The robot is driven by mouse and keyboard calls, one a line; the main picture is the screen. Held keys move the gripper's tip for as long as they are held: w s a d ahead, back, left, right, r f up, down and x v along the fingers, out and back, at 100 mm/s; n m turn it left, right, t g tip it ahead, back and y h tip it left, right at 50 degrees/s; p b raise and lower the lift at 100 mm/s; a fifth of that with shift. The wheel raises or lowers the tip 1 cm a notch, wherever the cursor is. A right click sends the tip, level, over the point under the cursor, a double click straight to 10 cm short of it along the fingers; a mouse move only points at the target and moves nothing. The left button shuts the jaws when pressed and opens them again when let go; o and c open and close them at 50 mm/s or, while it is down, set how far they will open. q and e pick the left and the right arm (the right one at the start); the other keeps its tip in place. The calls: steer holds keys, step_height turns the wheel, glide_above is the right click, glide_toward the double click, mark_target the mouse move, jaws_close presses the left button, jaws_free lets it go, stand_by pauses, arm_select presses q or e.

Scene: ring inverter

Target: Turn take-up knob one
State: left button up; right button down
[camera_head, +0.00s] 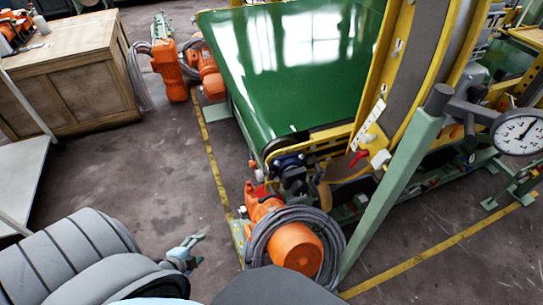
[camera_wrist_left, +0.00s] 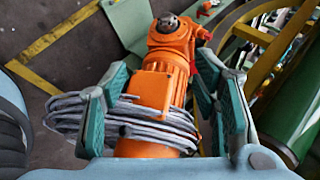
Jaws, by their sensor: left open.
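No part is clearly marked as take-up knob one, and I cannot tell which fitting it is. At the near end of the green conveyor (camera_head: 285,65) are a red handle (camera_head: 358,158) and a pale round fitting (camera_head: 380,159). My left gripper (camera_head: 196,249) is small in the head view, low and left of an orange motor (camera_head: 297,248). In the left wrist view its teal fingers (camera_wrist_left: 160,75) are open and apart, with the orange motor (camera_wrist_left: 153,90) seen between them. No grip on anything shows. My right gripper is not in view.
A grey cable coil (camera_head: 262,235) wraps the motor. A green post (camera_head: 395,185) with a dial gauge (camera_head: 520,131) and a yellow curved frame (camera_head: 408,65) stand at the right. A wooden crate (camera_head: 75,75) stands at the upper left. Bare floor (camera_head: 140,170) lies left of the yellow line.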

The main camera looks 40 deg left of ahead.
arm_select(q)
steer(key=w+a+r+m+t+h+b, duration=0.25)
steer(key=w+a+m+t+b, duration=0.25)
steer(key=w+m, duration=0.4)
steer(key=m+t+h+b, duration=0.1)
steer(key=m+h+b, duration=0.8)
steer(key=m, duration=1.2)
glide_toward(257, 177)
steer(key=shift+h, duration=0.65)
steer(key=x, duration=0.3)
steer(key=b+x, duration=0.1)
steer(key=x, duration=0.2)
steer(key=a+f+x, duration=0.1)
steer(key=x, duration=0.2)
steer(key=shift+w+d, duration=0.25)
steer(key=shift+w, duration=0.25)
steer(key=shift+w+d, duration=0.2)
steer(key=shift+w, duration=0.1)
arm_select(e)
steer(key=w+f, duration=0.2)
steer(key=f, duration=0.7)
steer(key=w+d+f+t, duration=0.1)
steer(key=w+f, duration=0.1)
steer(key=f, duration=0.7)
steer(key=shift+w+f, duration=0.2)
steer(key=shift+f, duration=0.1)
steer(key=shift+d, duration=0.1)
arm_select(q)
steer(key=c, duration=1.2)
